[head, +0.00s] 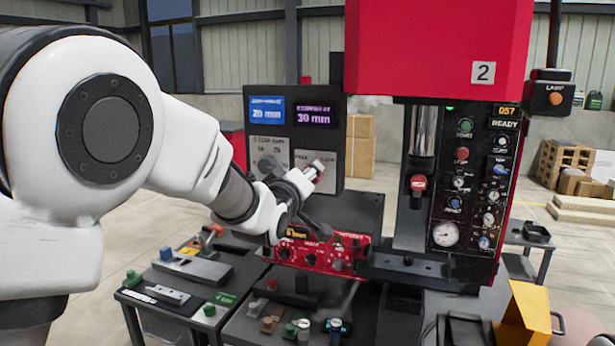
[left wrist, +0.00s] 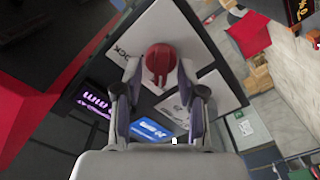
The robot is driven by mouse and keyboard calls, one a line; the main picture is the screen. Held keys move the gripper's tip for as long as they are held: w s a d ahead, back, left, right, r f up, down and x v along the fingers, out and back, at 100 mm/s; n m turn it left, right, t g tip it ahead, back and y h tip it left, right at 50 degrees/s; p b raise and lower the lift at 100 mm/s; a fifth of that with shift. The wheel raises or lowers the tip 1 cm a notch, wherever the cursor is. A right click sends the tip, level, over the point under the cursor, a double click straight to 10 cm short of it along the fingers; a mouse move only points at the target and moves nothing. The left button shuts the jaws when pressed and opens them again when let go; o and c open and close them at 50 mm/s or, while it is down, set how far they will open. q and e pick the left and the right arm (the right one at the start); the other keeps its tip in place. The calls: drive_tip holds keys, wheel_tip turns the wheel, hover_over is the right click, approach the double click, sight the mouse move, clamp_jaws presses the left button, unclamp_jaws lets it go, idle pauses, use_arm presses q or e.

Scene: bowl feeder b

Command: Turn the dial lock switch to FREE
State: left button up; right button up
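The dial lock switch appears as a red round knob (left wrist: 160,62) on a white plate with "LOCK" lettering in the left wrist view. Its pointing direction is too small to read. In the head view, my left gripper (head: 318,168) is at the right-hand white plate (head: 302,157) of the dark display panel and covers much of it. In the left wrist view, my left gripper (left wrist: 160,72) is open, with one finger on each side of the red knob and gaps visible. I cannot tell how deep the fingers reach. My right gripper is not in view.
The dark panel carries a blue "20 mm" display (head: 267,109) and a purple "30 mm" display (head: 314,117). A red control box (head: 320,252) sits below. The red and black press (head: 440,60) stands to the right. A table with fixtures (head: 195,275) is at lower left.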

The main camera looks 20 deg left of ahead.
use_arm(q)
drive_tip(key=s, duration=0.7)
drive_tip(key=shift+s+a, duration=0.15)
drive_tip(key=shift+f, duration=0.1)
